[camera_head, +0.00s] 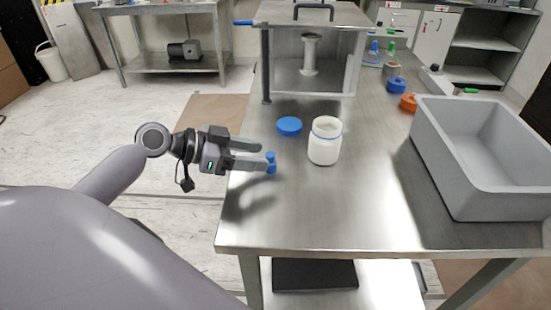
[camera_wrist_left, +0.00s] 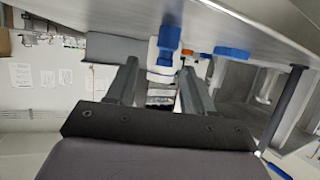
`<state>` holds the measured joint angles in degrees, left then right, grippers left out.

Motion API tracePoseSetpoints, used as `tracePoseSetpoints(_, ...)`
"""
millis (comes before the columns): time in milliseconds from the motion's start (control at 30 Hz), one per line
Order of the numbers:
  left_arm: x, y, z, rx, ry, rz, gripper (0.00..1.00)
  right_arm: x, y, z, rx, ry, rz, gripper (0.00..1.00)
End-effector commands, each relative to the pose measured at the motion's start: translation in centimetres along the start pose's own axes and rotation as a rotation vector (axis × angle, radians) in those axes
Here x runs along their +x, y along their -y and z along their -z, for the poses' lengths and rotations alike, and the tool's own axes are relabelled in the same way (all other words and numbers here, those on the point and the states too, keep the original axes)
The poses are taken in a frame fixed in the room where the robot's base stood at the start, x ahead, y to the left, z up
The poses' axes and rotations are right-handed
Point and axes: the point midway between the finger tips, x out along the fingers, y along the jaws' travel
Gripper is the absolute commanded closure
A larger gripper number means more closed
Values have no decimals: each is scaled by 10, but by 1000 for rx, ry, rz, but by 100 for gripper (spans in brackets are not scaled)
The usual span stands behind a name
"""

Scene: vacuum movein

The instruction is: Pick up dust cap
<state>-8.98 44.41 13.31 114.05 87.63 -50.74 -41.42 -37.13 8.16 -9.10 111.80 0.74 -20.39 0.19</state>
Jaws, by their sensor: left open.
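The dust cap is probably the small blue stepped piece (camera_head: 271,162) near the left edge of the metal table (camera_head: 300,215). My left gripper (camera_head: 262,157) reaches in level from the left, low over the table edge, with its fingertips at this piece. In the left wrist view the fingers (camera_wrist_left: 160,66) are spread, and the blue piece (camera_wrist_left: 169,37) shows just past the tips, between them in the picture. I cannot tell whether a finger touches it. My right gripper is not in view.
A white jar (camera_head: 324,145) and a flat blue lid (camera_head: 289,126) stand close beyond the piece. A clear-walled chamber (camera_head: 345,75) stands at the back, its blue-tipped handle sticking out left. A grey bin (camera_head: 480,187) fills the right side. The table's front middle is clear.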

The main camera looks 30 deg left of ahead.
Motion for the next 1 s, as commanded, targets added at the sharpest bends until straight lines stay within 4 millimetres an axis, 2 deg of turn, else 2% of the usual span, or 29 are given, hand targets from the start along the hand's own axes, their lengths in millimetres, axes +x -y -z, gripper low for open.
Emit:
tracePoseSetpoints(267,21,3,4,0,-3,1,48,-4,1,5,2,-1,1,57)
tracePoseSetpoints(533,54,6,4,-2,-2,1,48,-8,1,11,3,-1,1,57)
tracePoseSetpoints(867,62,6,2,0,1,1,48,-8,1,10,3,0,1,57)
tracePoseSetpoints(900,61,6,2,0,1,1,54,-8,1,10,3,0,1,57)
tracePoseSetpoints(967,61,6,2,0,1,1,74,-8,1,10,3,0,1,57)
tracePoseSetpoints(1000,61,6,2,0,1,1,87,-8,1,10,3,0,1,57)
